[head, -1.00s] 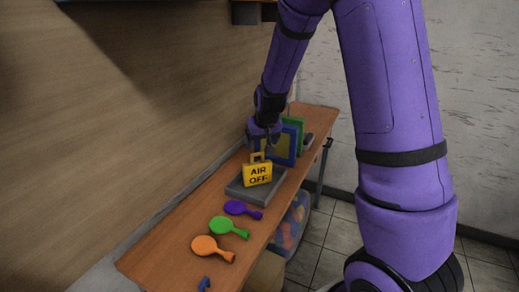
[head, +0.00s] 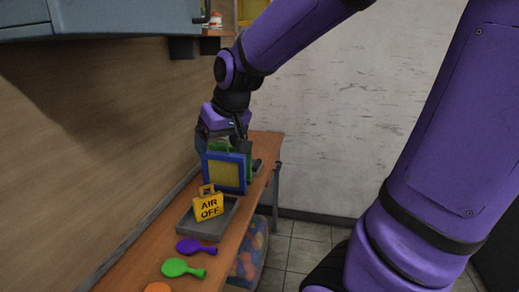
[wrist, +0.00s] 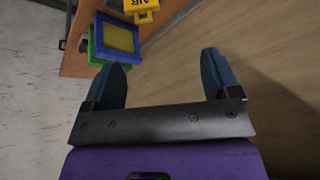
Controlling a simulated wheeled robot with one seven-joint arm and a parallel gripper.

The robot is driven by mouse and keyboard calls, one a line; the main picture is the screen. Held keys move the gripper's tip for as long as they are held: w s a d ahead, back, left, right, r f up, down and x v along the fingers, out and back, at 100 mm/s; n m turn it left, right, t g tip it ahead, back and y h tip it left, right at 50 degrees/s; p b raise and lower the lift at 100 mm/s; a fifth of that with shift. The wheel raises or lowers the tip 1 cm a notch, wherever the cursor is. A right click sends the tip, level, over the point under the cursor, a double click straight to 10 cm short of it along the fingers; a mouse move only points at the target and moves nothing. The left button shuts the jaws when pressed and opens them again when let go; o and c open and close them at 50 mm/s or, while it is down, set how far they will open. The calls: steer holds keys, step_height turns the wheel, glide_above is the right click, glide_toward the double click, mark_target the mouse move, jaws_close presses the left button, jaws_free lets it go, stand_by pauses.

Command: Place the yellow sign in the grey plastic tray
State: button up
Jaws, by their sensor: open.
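The yellow sign (head: 208,206) reads "AIR OFF" and stands upright in the grey plastic tray (head: 222,222) on the wooden table. Part of the sign also shows at the top of the wrist view (wrist: 140,8). My gripper (head: 226,138) is above the table, beyond the sign and over the blue and green frames. In the wrist view my gripper (wrist: 168,75) has its two fingers wide apart with nothing between them. It is clear of the sign.
A blue frame with a yellow panel (head: 224,172) stands behind the tray, with a green frame behind it. A clear bin of colourful items (head: 248,254) is below the table. A cabinet (head: 95,18) hangs at upper left.

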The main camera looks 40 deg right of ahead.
steer(key=s+a+r, duration=0.1)
steer(key=s+r, duration=0.1)
steer(key=s, duration=0.6)
steer(key=s+a+r+n, duration=0.1)
steer(key=s+r, duration=0.1)
steer(key=s, duration=0.6)
steer(key=shift+s, duration=0.2)
steer(key=shift+a+r, duration=0.1)
